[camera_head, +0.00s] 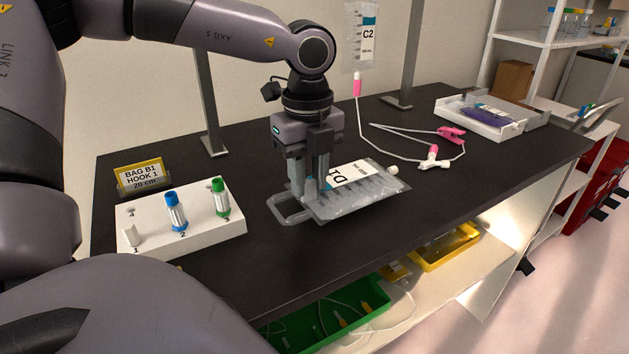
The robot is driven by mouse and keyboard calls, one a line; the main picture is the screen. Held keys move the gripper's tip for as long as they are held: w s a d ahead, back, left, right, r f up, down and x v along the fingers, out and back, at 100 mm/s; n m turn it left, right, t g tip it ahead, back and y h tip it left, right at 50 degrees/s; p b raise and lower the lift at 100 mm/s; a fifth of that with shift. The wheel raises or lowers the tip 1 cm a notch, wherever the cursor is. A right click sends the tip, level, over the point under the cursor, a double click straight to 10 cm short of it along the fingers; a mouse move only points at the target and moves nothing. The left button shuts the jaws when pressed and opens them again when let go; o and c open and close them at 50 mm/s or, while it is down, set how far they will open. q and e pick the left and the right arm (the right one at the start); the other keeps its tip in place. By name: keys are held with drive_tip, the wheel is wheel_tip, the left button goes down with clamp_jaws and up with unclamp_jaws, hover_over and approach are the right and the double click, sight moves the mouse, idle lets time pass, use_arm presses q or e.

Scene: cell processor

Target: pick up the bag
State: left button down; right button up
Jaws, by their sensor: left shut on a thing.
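A clear flat bag (352,197) with a white label reading D1 lies on the dark bench top in the head view. A white cap sits at its right end and a grey loop handle at its left end. My left gripper (311,192) points down at the bag's left end, beside the handle. It is shut on that end of the bag, and its fingers hide part of the edge there. A second bag labelled C2 (361,38) hangs above the bench. My right gripper is not in view.
A white rack (212,232) with blue-capped and green-capped tubes stands left of the bag. A yellow sign (140,177) is behind it. Tubing with pink clamps (450,135) lies behind the bag. A white tray (524,125) is at the right. Metal posts rise behind.

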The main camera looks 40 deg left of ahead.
use_arm(q)
wheel_tip(320, 180, up, 19)
drive_tip(key=p, duration=0.1)
drive_tip(key=shift+p, duration=0.35)
drive_tip(key=shift+r, duration=0.1)
drive_tip(key=c, duration=1.4)
unclamp_jaws()
drive_tip(key=shift+c, duration=0.2)
clamp_jaws()
